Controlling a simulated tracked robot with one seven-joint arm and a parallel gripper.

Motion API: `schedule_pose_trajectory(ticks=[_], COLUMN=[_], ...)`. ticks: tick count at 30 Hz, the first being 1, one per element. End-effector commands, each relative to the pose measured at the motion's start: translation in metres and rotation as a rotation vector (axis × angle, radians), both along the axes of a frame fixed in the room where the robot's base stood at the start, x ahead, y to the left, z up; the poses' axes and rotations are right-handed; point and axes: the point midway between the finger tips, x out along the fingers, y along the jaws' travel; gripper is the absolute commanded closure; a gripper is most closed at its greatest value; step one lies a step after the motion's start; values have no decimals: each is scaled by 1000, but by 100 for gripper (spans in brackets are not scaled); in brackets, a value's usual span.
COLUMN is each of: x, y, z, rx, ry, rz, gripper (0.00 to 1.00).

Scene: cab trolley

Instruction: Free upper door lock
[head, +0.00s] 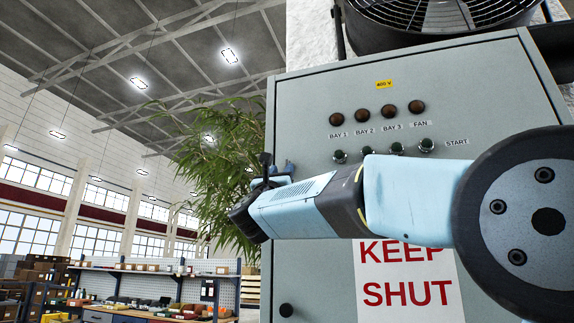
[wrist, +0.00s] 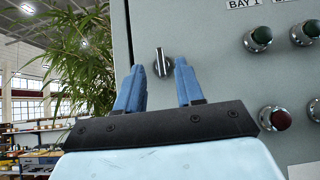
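The grey cabinet door (head: 318,108) fills the right of the head view, and its left edge also shows in the wrist view (wrist: 205,45). The upper door lock (wrist: 162,60) is a small metal piece near the door's left edge, its bar standing roughly upright. In the head view my arm and gripper hide it. My gripper (head: 284,172) is at the door's left edge. In the wrist view its two blue fingers (wrist: 159,70) are apart, one on each side of the lock in the picture. I cannot tell whether they touch it.
A lower round lock (head: 286,309) is near the door's bottom left. Lamps (head: 389,110) and buttons (head: 426,145) sit on the door, with a red KEEP SHUT sign (head: 405,272) below. A fan (head: 430,15) is above. A leafy plant (head: 215,165) stands left, behind my gripper.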

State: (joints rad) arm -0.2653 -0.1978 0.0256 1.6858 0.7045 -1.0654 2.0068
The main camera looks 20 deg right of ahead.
Motion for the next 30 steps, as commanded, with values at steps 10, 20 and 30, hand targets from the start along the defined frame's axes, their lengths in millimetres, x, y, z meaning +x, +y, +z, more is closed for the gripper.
schedule_pose_trajectory(ticks=[10, 20, 30], x=[28, 34, 34], y=[-21, -24, -24], z=[34, 41, 41], rx=[-1, -2, -2], ry=[1, 1, 1], rz=[-1, -1, 1], gripper=[63, 63, 83])
